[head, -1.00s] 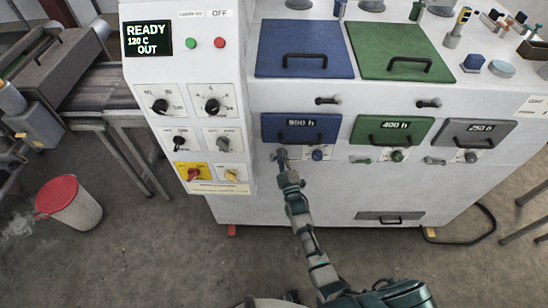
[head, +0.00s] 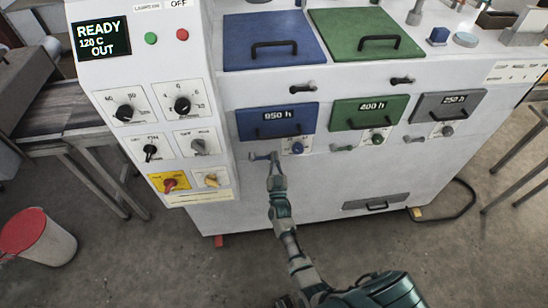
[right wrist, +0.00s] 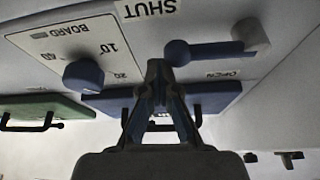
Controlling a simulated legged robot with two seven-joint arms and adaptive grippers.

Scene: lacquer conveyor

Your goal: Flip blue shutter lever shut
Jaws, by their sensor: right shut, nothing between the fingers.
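The blue shutter lever (head: 263,156) is on the white machine front, below the left blue drawer (head: 278,121). It lies about level, with its pivot at the left and its knob at the right. In the right wrist view the blue lever (right wrist: 215,50) runs from a grey pivot to a round knob, between the words SHUT and OPEN. My right gripper (head: 274,161) is shut and empty. Its fingertips, also in the right wrist view (right wrist: 160,68), are close beside the knob; I cannot tell if they touch. My left gripper is not in view.
A blue dial knob (head: 298,148) is just right of the lever; in the wrist view it carries the BOARD scale (right wrist: 84,76). A green drawer (head: 367,112) and a grey drawer (head: 447,105) are further right. The control panel (head: 150,90) is at left.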

